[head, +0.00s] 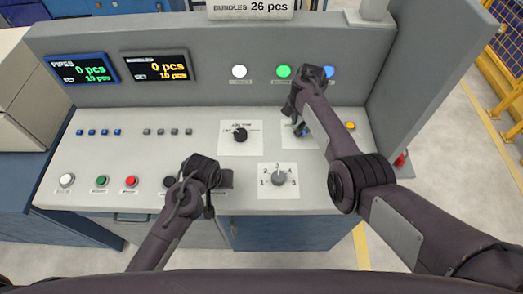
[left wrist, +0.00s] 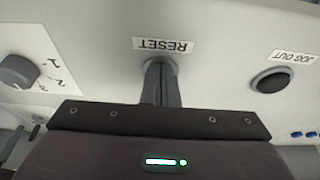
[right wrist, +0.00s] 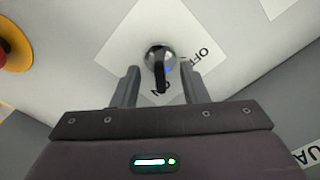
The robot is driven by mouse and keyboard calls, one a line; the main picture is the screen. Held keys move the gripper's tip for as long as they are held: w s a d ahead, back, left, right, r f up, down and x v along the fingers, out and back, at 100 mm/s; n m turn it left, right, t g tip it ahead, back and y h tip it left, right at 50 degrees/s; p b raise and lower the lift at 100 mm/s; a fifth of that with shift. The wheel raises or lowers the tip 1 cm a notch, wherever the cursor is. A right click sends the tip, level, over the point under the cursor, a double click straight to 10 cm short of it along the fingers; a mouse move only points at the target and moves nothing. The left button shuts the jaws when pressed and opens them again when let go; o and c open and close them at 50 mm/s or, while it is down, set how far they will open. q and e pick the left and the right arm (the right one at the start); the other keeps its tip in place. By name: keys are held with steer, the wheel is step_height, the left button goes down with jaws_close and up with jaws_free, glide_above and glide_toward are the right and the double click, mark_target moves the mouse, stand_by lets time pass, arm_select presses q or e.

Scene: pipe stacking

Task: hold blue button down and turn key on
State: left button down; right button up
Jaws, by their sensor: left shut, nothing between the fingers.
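The key switch (right wrist: 160,58) is a round metal barrel with a black key on a white plate marked OFF and ON; the key's black end lies toward the ON lettering. My right gripper (right wrist: 160,80) is open, one finger on each side of the key, with gaps showing. In the head view my right gripper (head: 298,124) partly hides the plate. My left gripper (left wrist: 161,72) is shut, its fingertips at the button under the RESET label (left wrist: 166,45). The fingers hide most of that button, so its colour and whether it is pressed cannot be told.
A black JOG OUT button (left wrist: 271,80) is beside the left gripper. A numbered dial (head: 279,178) and a black selector (head: 240,134) sit between the arms. A blue lamp (head: 328,72) is on the upright panel. A red emergency stop (right wrist: 12,48) is near the key plate.

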mark_target(302, 124)
arm_select(q)
steer(key=shift+s+f, duration=0.3)
steer(key=shift+f, duration=0.05)
arm_select(e)
steer(key=shift+r, duration=2.5)
arm_select(q)
steer(key=shift+r, duration=0.1)
step_height(302, 124, up, 10)
steer(key=shift+w+r, duration=0.15)
steer(key=shift+w, duration=0.2)
